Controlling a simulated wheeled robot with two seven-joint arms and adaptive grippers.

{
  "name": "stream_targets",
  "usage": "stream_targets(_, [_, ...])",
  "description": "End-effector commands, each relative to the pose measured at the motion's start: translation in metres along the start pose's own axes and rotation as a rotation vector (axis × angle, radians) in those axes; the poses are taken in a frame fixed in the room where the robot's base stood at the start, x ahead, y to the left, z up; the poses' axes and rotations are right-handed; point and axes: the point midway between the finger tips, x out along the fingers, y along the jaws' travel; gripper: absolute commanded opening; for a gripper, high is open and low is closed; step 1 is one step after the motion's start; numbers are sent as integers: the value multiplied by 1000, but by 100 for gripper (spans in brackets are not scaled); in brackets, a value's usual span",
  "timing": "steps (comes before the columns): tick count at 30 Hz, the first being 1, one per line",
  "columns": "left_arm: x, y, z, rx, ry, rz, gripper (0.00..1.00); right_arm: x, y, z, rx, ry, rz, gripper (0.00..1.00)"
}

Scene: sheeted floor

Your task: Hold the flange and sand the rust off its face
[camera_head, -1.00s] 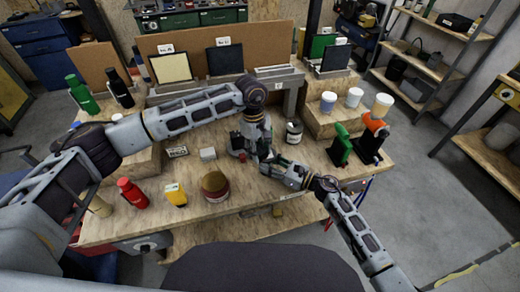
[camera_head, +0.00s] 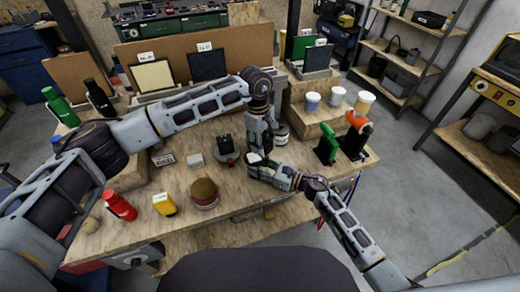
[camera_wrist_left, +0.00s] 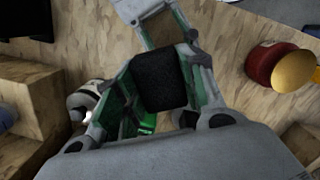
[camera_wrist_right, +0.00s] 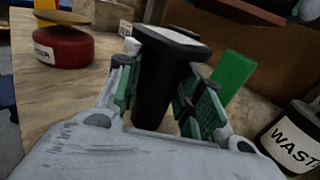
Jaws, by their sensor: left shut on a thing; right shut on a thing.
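In the head view my left gripper (camera_head: 258,143) points down over the bench, close above my right gripper (camera_head: 254,166). In the left wrist view my left gripper (camera_wrist_left: 150,100) is shut on a black block (camera_wrist_left: 160,80) with rounded corners. In the right wrist view my right gripper (camera_wrist_right: 163,95) is shut on a black part (camera_wrist_right: 152,95) with a tapered body and a flat pale top. I cannot tell which held piece is the flange, or whether they touch. No rust is clearly visible.
A round red tin (camera_head: 204,194) with a tan top stands left of the grippers. A dark stand (camera_head: 228,146) is just left. The waste can (camera_wrist_right: 292,137) is close by on the right. Green (camera_head: 327,146) and black-and-orange (camera_head: 355,137) tools stand further right.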

Motion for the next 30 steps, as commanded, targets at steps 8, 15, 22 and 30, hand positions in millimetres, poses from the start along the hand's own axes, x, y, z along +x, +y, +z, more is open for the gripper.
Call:
stream_targets(8, [-24,-1,3,1,0,-3,14,0,0,0,0,-1,0,0])
stream_targets(15, [-44,-1,5,1,1,-4,14,0,0,0,0,-1,0,0])
stream_targets(22, [-53,-1,7,0,0,-4,14,0,0,0,0,-1,0,0])
stream_targets(30, [-53,-1,6,0,0,-4,14,0,0,0,0,-1,0,0])
